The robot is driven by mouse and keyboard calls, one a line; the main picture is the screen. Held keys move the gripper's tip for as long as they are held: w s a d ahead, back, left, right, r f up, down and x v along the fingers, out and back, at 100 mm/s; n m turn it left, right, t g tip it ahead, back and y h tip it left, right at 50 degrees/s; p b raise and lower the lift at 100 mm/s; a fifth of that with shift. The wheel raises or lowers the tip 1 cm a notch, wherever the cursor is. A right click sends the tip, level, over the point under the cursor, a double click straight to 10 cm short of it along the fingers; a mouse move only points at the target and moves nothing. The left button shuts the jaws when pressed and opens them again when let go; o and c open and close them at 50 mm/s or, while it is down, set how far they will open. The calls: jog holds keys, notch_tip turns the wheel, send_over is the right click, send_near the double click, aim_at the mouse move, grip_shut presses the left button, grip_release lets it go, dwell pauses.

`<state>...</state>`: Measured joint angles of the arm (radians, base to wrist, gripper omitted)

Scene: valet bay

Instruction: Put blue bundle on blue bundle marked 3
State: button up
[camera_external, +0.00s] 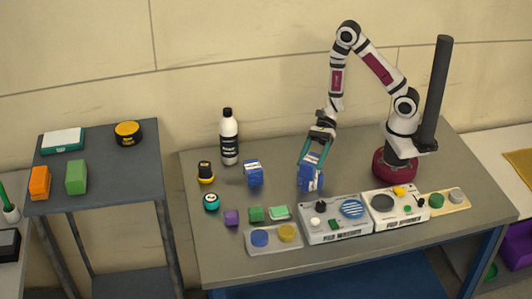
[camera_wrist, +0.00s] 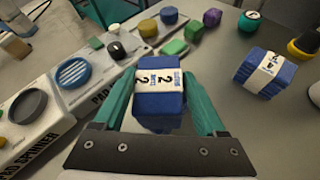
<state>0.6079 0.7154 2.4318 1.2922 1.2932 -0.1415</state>
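A blue bundle with a white band marked 2 (camera_wrist: 160,85) sits between the teal fingers of my gripper (camera_wrist: 160,92), which look closed against its two sides. In the external view this bundle (camera_external: 311,179) is under my gripper (camera_external: 313,158), just behind the left white device. I cannot tell whether it touches the table. A second blue bundle with a white band (camera_external: 253,173) stands on the table to the left, apart from my gripper. In the wrist view this second bundle (camera_wrist: 264,74) is at the right; the mark on its band is too small to read surely.
Two white devices (camera_external: 335,220) line the table front. A tray (camera_external: 273,245) with blue and yellow discs, green blocks (camera_external: 256,214) and a purple block (camera_external: 231,218) lie front left. A white bottle (camera_external: 229,140) and a black-yellow container (camera_external: 205,172) stand farther back. Table between the bundles is clear.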

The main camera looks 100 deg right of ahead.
jog(key=o, duration=0.4)
jog(key=shift+c, duration=0.2)
jog(key=shift+d+r, duration=0.1)
jog(key=shift+r, duration=0.1)
jog(key=v, duration=1.2)
jog(key=s+a+r+n+g+h, duration=0.1)
jog(key=s+a+r+n+g, duration=0.1)
jog(key=s+a+n+g, duration=0.25)
jog(key=s+a+r+n+g, duration=0.2)
jog(key=a+r+n+g, duration=0.1)
jog(key=a+n, duration=0.35)
jog(key=s+r+n+h, duration=0.2)
jog(key=s+n+h, duration=0.5)
jog(key=n, duration=0.5)
jog(key=shift+d+r+g, duration=0.2)
jog(key=shift+r+g, duration=0.1)
jog(key=shift+g, duration=0.05)
